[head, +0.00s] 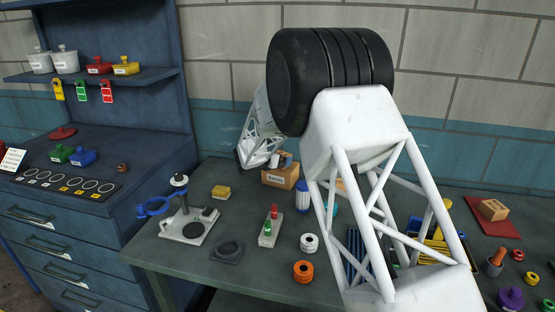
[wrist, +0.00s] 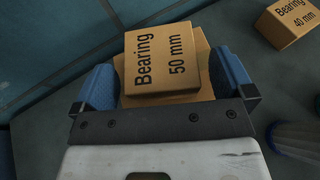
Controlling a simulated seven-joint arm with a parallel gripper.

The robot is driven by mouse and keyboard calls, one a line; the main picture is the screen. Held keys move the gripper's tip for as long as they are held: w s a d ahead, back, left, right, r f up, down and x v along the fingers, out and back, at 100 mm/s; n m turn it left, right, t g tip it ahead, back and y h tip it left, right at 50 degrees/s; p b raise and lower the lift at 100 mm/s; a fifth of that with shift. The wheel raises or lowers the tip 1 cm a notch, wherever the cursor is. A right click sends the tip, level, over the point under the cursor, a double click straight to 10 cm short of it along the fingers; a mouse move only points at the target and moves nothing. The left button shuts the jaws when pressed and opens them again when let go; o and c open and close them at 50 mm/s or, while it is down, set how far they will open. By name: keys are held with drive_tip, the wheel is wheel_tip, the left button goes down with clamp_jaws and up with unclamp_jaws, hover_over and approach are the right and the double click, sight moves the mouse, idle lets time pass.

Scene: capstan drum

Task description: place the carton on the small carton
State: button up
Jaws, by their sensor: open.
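A tan carton (wrist: 161,62) labelled "Bearing 50 mm" lies on top of a wider tan carton (wrist: 207,75). In the head view the wider carton (head: 280,177) stands at the back of the bench, with the top carton partly hidden by my gripper (head: 285,160). In the wrist view my gripper (wrist: 165,68) is open, its blue fingers on either side of the 50 mm carton, with gaps visible beside it. Another carton (wrist: 290,22), labelled "Bearing 40 mm", stands apart at the upper right. In the head view a bit of tan carton (head: 340,185) shows behind my arm.
A blue-and-white bottle (head: 304,197) stands right of the wide carton; the wall is close behind. A carton (head: 493,209) lies on a red mat (head: 484,224) at the right. A test stand (head: 188,225), a switch box (head: 270,228) and rolls of tape (head: 303,271) occupy the bench front.

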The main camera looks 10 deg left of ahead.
drive_tip(key=v, duration=1.1)
drive_tip(key=shift+s, duration=0.15)
drive_tip(key=shift+r, duration=0.15)
idle(0.5)
drive_tip(key=s+d+r+m+g, duration=0.2)
drive_tip(key=s+d+r+m, duration=0.3)
drive_tip(key=d, duration=0.6)
drive_tip(key=s+d+r+m+g+h, duration=0.1)
drive_tip(key=s+d+r+m+g, duration=0.3)
drive_tip(key=s+d, duration=0.55)
drive_tip(key=s+d+r+m+g, duration=0.1)
drive_tip(key=s+d+r+m, duration=0.4)
drive_tip(key=d, duration=0.8)
drive_tip(key=s+d+m+g+y, duration=0.25)
drive_tip(key=s+d+m, duration=0.75)
drive_tip(key=s, duration=0.6)
drive_tip(key=s+d+f+m+y, duration=0.1)
drive_tip(key=s+m, duration=0.3)
drive_tip(key=s, duration=0.5)
drive_tip(key=s+d+f+m+y, duration=0.2)
drive_tip(key=s+m, duration=0.1)
drive_tip(key=s, duration=0.6)
drive_tip(key=shift+s+d+m, duration=0.2)
drive_tip(key=shift+d+m, duration=0.15)
drive_tip(key=shift+m, duration=0.05)
